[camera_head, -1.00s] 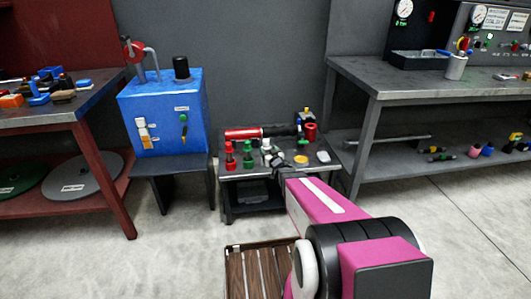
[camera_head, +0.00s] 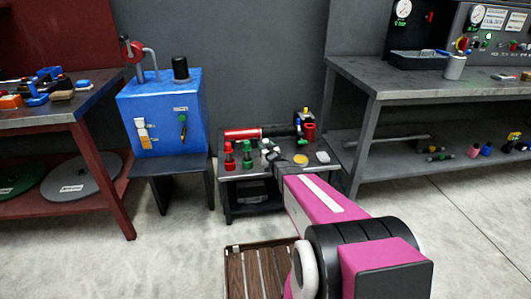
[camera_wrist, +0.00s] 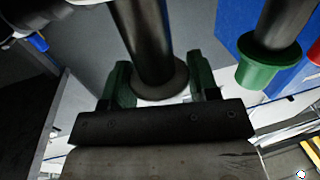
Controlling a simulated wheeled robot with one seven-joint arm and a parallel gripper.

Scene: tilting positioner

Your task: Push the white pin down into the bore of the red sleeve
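In the head view, a red upright piece (camera_head: 230,156) stands at the left of the small dark table, beside a green one (camera_head: 248,155). A pale piece (camera_head: 265,146) stands right of them, by the end of my arm. I cannot tell surely which are sleeve and pin. In the wrist view, my gripper (camera_wrist: 160,84) has green fingers on either side of a dark cylinder with a grey flange (camera_wrist: 160,83). Whether they touch it is unclear. The green flanged piece (camera_wrist: 268,66) is to the right, with a bit of red (camera_wrist: 315,52) at the edge.
A red cylinder (camera_head: 243,134) lies at the back of the small table. A yellow disc (camera_head: 300,159) and a pale block (camera_head: 322,157) lie at its right. A blue cabinet (camera_head: 160,115) stands to the left and a grey workbench (camera_head: 435,78) to the right.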

